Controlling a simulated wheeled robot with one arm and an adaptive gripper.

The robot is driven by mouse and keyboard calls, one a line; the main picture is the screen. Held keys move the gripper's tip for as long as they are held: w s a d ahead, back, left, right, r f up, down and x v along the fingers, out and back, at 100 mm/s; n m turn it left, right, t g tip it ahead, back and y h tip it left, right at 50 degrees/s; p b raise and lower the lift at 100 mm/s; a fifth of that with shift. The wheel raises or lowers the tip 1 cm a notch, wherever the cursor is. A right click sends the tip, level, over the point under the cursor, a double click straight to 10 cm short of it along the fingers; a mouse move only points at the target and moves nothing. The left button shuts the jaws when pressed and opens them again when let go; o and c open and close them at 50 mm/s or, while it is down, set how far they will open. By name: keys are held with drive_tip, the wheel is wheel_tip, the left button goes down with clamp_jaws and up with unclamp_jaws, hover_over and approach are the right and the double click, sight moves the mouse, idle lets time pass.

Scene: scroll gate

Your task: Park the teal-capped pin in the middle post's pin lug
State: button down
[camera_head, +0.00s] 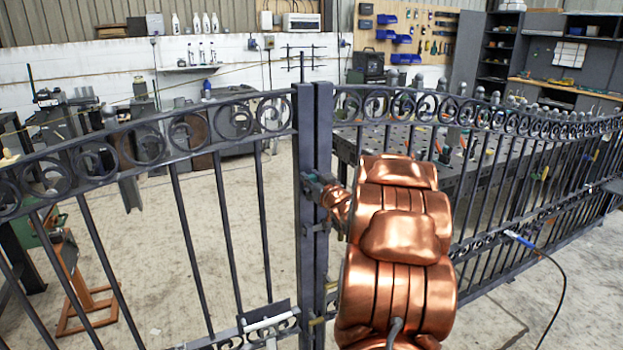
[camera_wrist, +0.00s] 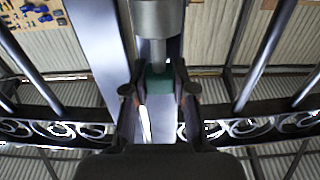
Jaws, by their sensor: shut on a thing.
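The teal cap (camera_wrist: 160,84) of the pin sits between the two fingers of my gripper (camera_wrist: 159,91) in the wrist view. My gripper is shut on it. A thin grey shaft (camera_wrist: 158,54) runs from the cap toward a wider grey cylinder (camera_wrist: 158,15); I cannot tell whether that cylinder is a lug. In the head view my gripper (camera_head: 318,186) is against the upright posts at the gate's middle (camera_head: 313,135), and the pin is largely hidden there. The lug cannot be made out clearly. My copper-coloured arm covers the area right of the posts.
A left gate leaf (camera_head: 180,190) and a right leaf (camera_head: 520,130), both with scrollwork and bars, flank the posts. A white-handled fitting (camera_head: 267,322) is low on the left leaf. A dark work table (camera_head: 395,135) stands behind. Open floor (camera_head: 230,225) shows through the bars.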

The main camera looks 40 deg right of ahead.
drive_tip(key=shift+f+b, duration=0.7)
drive_tip(key=shift+f, duration=0.4)
idle(0.7)
drive_tip(key=c, duration=0.9)
unclamp_jaws()
drive_tip(key=shift+o, duration=0.2)
drive_tip(key=v, duration=1.2)
drive_tip(key=shift+a, duration=0.1)
